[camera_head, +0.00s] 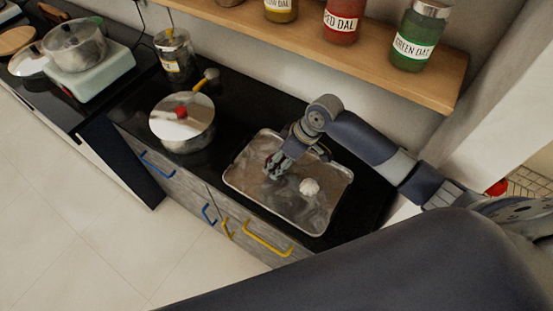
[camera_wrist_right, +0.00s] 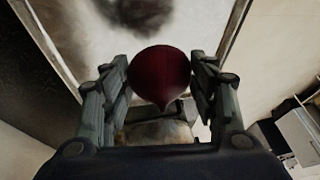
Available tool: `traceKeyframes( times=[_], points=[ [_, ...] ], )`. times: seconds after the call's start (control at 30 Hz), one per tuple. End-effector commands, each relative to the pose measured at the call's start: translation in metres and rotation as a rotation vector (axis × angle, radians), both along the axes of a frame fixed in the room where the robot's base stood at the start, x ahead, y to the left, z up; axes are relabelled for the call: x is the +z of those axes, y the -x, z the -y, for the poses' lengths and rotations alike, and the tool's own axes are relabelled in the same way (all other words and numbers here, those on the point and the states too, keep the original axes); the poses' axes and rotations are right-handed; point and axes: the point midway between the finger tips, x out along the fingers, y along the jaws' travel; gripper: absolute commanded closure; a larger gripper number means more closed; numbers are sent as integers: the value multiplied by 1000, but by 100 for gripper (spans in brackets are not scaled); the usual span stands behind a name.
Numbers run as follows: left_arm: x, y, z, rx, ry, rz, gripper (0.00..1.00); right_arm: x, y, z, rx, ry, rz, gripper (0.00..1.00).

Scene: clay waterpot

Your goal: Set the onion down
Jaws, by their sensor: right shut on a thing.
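A dark red onion (camera_wrist_right: 160,76) sits between the two fingers of my right gripper (camera_wrist_right: 160,88) in the right wrist view, and the fingers are closed on its sides. In the head view my right gripper (camera_head: 275,167) points down over the left part of a grey metal tray (camera_head: 303,217), with a bit of the dark red onion (camera_head: 270,159) showing among the fingers. I cannot tell whether the onion touches the tray. The tray also shows in the wrist view (camera_wrist_right: 92,30). My left gripper is not in view.
A white garlic-like bulb (camera_head: 310,187) lies on the tray, right of the gripper. A lidded pot (camera_head: 182,125) stands on the black counter to the left. A wooden shelf (camera_head: 400,65) with jars hangs above. The tray's front part is bare.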

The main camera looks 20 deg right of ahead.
Motion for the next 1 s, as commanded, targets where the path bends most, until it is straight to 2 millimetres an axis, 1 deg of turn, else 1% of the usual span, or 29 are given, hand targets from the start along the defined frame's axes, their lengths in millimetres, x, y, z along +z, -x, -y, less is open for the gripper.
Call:
traceKeyframes(
  times=[0.03,0.07,0.2,0.27,0.5,0.67,0.9,0.93,1.0],
  points=[
    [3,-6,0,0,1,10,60,1,-8,-1,-2,-2,1,72],
    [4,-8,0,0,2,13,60,0,-11,-1,-2,-1,0,72],
    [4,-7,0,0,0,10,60,-2,-20,-2,0,-1,-1,72],
    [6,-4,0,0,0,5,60,-5,-20,-2,-1,0,-3,72],
    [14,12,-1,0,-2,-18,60,-33,-20,-1,-2,1,-3,72],
    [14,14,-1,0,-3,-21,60,-37,-20,-1,0,1,1,72],
    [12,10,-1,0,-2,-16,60,-40,-20,-1,0,1,-1,72],
    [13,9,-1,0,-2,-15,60,-40,-20,-1,0,1,0,39],
    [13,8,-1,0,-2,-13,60,-39,-20,-1,0,1,-1,26]
  ],
)
